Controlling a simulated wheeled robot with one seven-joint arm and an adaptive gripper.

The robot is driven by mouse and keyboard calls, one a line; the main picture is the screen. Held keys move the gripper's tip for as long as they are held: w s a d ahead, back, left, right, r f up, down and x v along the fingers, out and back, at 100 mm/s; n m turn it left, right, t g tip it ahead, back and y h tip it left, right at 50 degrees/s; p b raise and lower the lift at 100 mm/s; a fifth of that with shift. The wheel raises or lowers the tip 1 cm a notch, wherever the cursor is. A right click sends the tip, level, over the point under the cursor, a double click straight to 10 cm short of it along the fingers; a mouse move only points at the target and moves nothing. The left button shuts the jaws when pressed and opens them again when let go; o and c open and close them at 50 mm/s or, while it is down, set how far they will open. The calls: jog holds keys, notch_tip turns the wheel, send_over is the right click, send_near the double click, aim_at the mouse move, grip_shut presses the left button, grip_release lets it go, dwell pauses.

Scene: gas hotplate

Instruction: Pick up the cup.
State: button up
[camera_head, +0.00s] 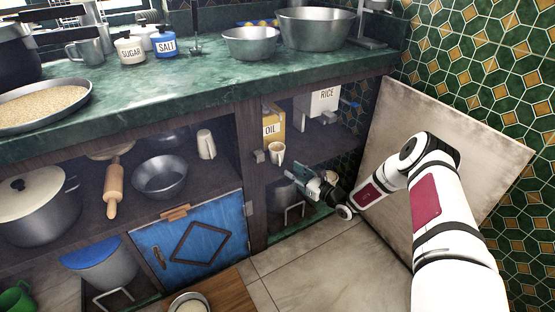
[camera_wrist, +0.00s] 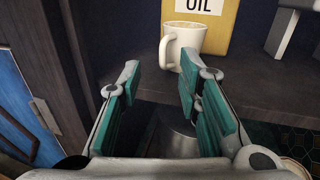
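A white cup (camera_wrist: 188,40) with its handle on the left stands on the shelf in front of a yellow oil box (camera_wrist: 225,20) in the wrist view. In the head view the cup (camera_head: 277,153) shows in the right-hand opening below the counter. My gripper (camera_wrist: 158,72) is open and empty, its teal fingers apart. The cup stands ahead of the fingertips, towards the right finger, whose tip overlaps the cup's lower edge in the picture. I cannot tell whether they touch. In the head view my gripper (camera_head: 293,181) is just below the cup and slightly right.
A dark shelf post (camera_head: 252,175) stands left of the cup. A rice box (camera_head: 323,102) is behind to the right. A metal pot (camera_head: 285,195) sits below the shelf. Another pale cup (camera_head: 206,144) stands in the left opening. A board (camera_head: 400,120) leans at the right.

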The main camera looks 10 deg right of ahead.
aim_at(280, 163)
jog(key=shift+b+x, duration=1.4)
jog(key=shift+x, duration=1.4)
jog(key=shift+w, duration=0.3)
grip_shut()
